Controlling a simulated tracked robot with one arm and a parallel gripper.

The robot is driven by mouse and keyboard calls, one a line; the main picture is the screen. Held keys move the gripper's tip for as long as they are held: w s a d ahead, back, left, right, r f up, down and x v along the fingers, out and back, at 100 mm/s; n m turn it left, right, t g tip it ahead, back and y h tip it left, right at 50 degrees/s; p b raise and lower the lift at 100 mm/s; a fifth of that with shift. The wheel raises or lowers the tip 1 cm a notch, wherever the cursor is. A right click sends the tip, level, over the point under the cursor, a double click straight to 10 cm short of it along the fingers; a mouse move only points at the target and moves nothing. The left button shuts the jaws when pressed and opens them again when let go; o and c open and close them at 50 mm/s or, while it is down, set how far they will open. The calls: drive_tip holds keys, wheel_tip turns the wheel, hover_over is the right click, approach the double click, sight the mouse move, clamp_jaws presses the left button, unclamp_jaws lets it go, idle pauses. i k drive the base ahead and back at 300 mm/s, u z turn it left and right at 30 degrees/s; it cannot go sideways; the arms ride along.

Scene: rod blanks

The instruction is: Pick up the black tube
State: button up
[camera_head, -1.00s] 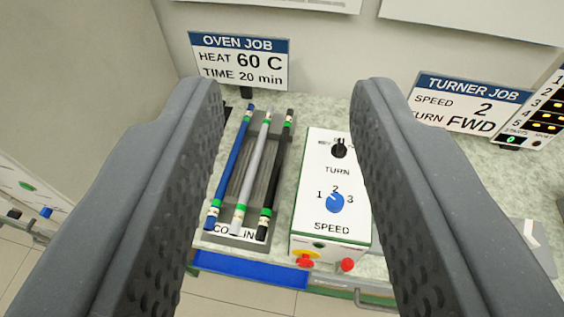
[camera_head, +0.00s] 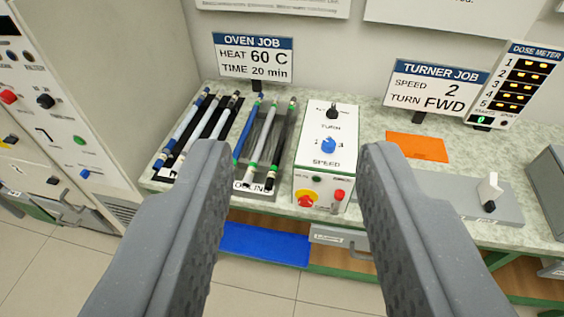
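A black tube (camera_head: 283,137) with green bands lies at the right side of the cooling rack (camera_head: 252,189), beside a grey tube (camera_head: 263,135) and a blue tube (camera_head: 247,128). Another dark tube (camera_head: 226,115) lies at the right of a second rack (camera_head: 157,176) further left, beside a white tube and a light blue tube. My gripper (camera_head: 290,152) is open and empty. Its fingers are wide apart in the foreground, with the cooling rack and the turner box showing between them.
A white turner box (camera_head: 312,172) with knobs stands just right of the cooling rack. An orange sheet (camera_head: 418,147) and a grey switch box (camera_head: 462,203) are further right. A tall cabinet (camera_head: 85,130) stands at left. Job signs (camera_head: 253,58) stand behind the racks.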

sight(273, 172)
drive_tip(key=z, duration=0.15)
drive_tip(key=k, duration=0.25)
drive_tip(key=u, duration=1.1)
drive_tip(key=i, duration=2.45)
drive_tip(key=z, duration=0.7)
